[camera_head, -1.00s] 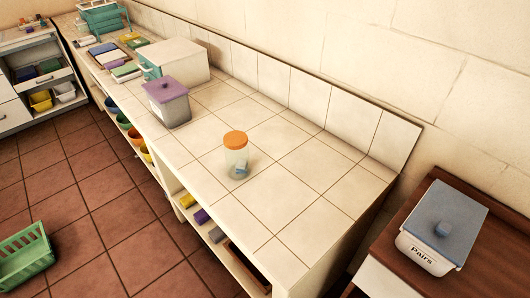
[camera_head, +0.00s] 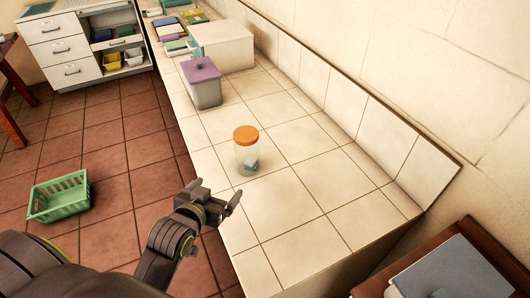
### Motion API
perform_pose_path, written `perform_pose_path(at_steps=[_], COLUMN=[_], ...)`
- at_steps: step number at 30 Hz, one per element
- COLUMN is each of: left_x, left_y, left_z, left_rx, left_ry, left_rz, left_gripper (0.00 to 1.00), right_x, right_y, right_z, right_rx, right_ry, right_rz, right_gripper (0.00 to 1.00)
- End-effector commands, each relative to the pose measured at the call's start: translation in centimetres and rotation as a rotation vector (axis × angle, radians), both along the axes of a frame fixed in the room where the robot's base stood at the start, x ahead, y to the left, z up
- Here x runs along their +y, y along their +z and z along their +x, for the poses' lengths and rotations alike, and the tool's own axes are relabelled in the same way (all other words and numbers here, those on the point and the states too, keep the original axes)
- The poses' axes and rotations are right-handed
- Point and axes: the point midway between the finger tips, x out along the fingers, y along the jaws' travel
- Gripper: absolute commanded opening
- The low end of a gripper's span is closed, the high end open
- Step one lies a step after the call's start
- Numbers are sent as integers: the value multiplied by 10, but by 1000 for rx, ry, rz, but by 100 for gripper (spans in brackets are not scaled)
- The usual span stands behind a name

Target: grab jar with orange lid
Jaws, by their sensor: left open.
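The jar with the orange lid (camera_head: 247,152) stands upright on the tiled counter (camera_head: 290,205), clear-walled with something small and blue inside. My left gripper (camera_head: 215,194) is at the counter's front edge, nearer to me than the jar and a little to its left. It is open and empty, apart from the jar. My right gripper is not in view.
A grey box with a purple lid (camera_head: 203,84) and a white box (camera_head: 224,46) stand farther back on the counter. A tiled upstand runs along the right. A blue-lidded container (camera_head: 452,275) is at the lower right. A green basket (camera_head: 60,195) sits on the floor.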

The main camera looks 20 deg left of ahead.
Motion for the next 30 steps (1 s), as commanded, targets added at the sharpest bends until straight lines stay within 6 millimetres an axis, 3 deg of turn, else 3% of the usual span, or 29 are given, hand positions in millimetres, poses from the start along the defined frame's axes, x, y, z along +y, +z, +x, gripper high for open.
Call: perform_pose_path(at_steps=[3, 6, 24, 30], left_x=[-4, -4, 1, 2], left_y=[23, 28, -1, -7], left_z=[12, 20, 113, 129], left_rx=[-94, -118, -115, -115], left_ry=[-13, -16, -15, -15], left_rz=[-8, -11, -11, -11], left_gripper=[92, 92, 92, 92], right_x=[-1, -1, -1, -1], right_y=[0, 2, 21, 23], right_z=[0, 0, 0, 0], right_rx=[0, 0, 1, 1], right_ry=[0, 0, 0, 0], right_rz=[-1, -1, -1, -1], right_gripper=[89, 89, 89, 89])
